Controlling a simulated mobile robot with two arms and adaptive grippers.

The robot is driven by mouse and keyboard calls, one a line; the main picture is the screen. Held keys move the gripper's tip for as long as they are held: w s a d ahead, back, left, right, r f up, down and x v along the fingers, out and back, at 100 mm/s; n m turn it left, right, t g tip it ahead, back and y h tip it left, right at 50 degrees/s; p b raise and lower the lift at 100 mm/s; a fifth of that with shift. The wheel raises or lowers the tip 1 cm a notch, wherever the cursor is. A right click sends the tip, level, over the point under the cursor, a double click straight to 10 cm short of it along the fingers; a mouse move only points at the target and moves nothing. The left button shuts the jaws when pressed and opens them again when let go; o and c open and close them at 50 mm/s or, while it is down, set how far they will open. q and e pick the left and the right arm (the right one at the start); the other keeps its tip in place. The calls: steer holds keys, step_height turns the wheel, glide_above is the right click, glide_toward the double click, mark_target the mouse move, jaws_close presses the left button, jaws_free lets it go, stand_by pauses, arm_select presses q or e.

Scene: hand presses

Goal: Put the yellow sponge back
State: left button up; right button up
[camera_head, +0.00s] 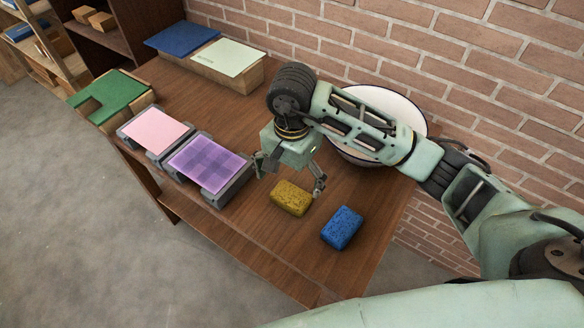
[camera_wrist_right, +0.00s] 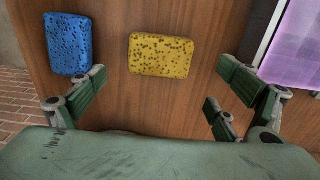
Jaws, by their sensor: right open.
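The yellow sponge (camera_head: 291,198) lies flat on the wooden table near its front part. It also shows in the right wrist view (camera_wrist_right: 161,55), flat on the wood. My right gripper (camera_head: 290,182) is open above and just behind the sponge, with its fingers spread to either side. In the right wrist view the open fingers (camera_wrist_right: 152,85) show nothing between them, and the sponge lies a little beyond their tips. My left gripper is in neither view.
A blue sponge (camera_head: 342,228) lies to the right of the yellow one. A white bowl (camera_head: 412,112) stands behind my right arm by the brick wall. A purple sheet (camera_head: 207,165) and a pink sheet (camera_head: 155,129) lie on grey presses at left. The table's front edge is close.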

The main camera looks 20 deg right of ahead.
mark_target(292, 194)
steer(key=shift+r, duration=2.7)
